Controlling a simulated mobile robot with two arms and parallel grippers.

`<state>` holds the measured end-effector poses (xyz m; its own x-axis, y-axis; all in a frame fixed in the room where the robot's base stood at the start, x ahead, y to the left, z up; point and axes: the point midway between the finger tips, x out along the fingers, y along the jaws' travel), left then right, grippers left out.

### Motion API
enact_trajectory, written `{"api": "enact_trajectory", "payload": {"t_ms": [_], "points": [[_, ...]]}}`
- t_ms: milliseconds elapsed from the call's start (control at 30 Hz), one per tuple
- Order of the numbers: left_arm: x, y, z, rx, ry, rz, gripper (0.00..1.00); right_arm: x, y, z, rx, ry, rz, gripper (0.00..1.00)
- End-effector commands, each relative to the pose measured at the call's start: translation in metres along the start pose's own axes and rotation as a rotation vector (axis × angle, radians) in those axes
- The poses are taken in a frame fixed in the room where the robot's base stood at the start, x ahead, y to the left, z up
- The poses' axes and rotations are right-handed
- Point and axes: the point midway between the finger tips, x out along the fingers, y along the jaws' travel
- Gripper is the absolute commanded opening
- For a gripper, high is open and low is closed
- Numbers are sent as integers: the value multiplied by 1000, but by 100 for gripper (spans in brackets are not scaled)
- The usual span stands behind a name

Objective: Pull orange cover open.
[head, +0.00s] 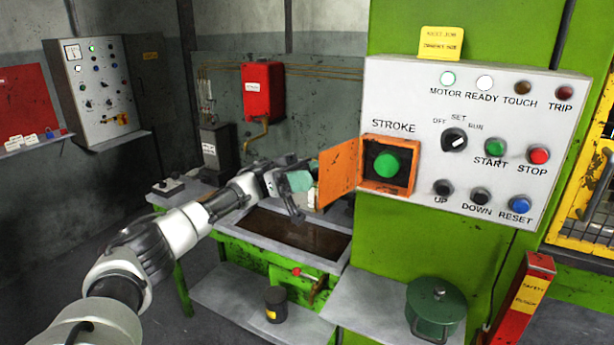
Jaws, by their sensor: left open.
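The orange cover (338,172) stands swung out to the left of its orange frame (411,188) on the white control panel, under the word STROKE. The round green stroke button (387,165) shows uncovered inside the frame. My left gripper (303,192) is open, just left of the cover's outer edge. I cannot tell whether a finger touches the cover. Nothing shows between its fingers. My right gripper is not in view.
The white panel (550,110) carries lamps, a selector knob and several other buttons right of the stroke button. A green table with a dark basin (290,232) lies below my left gripper. A green lidded pot (435,308) stands below the panel.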

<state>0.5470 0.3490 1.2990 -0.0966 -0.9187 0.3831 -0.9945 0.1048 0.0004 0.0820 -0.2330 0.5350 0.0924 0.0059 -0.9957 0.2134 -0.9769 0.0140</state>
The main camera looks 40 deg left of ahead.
Motion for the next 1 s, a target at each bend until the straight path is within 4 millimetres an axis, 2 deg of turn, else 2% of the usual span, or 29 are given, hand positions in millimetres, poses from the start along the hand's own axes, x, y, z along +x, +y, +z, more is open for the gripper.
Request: {"api": "enact_trajectory", "payload": {"t_ms": [167,533,800,1000], "points": [[-21,-1,3,2,0,-3,52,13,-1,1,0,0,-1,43],[-81,-1,3,3,2,-1,52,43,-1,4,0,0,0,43],[-101,-1,1,2,0,1,52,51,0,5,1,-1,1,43],[-105,0,0,0,0,2,52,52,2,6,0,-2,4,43]]}}
